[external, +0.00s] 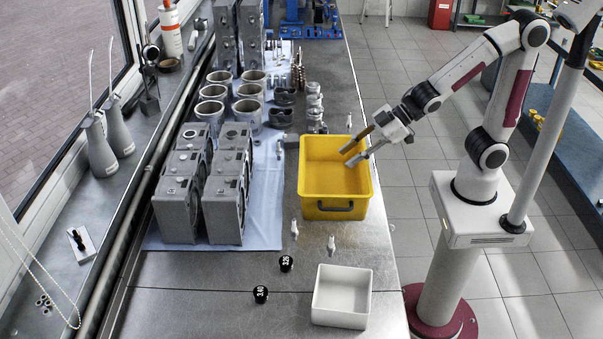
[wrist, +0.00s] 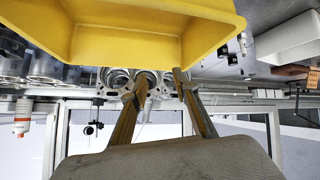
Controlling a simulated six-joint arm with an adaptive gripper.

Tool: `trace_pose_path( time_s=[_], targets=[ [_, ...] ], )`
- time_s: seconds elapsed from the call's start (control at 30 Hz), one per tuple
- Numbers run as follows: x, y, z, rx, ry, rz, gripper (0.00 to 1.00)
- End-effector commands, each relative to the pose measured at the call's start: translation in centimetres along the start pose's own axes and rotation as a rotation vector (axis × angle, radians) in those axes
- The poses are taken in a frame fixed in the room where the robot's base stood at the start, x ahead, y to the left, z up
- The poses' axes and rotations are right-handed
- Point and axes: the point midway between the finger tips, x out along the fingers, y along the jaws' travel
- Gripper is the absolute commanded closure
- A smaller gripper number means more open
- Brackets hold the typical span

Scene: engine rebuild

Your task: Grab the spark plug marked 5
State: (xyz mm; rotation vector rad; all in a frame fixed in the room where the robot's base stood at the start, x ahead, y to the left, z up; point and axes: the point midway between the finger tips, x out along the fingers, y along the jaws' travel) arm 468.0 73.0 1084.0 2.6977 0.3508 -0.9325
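Several small white spark plugs stand on the metal bench in the external view. Two are in front of the yellow bin, one left (external: 294,229) and one right (external: 331,245). Another is behind the bin (external: 349,122), and one more is left of it (external: 279,148). Their numbers are too small to read, so I cannot tell which is marked 5. My gripper (external: 347,158) is above the yellow bin, its fingers apart and nothing between them. The open fingers also show in the wrist view (wrist: 157,84).
The yellow bin (external: 336,197) looks empty. A white box (external: 342,299) and two black round pieces, one upper (external: 286,263) and one lower (external: 261,294), are at the front. Engine blocks (external: 226,194) and cylinder sleeves stand left on blue cloth. The front-left bench is clear.

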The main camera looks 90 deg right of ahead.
Motion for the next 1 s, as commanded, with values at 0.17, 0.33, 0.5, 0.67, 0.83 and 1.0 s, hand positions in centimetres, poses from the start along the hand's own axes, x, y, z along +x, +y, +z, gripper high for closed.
trace_pose_path(
  time_s=[0.17, 0.33, 0.5, 0.67, 0.83, 1.0],
  targets=[
    [3.1, -3.3, -1.1, -0.051, 0.064, -0.092, 0.71],
    [5.3, -6.8, -1.7, -0.086, 0.126, -0.191, 0.71],
    [6.8, -10.4, -1.9, -0.107, 0.179, -0.297, 0.71],
    [7.7, -13.7, -1.7, -0.118, 0.214, -0.391, 0.71],
    [8.2, -16.1, -1.3, -0.122, 0.227, -0.457, 0.71],
    [8.3, -16.9, -1.1, -0.123, 0.229, -0.480, 0.71]
  ],
)
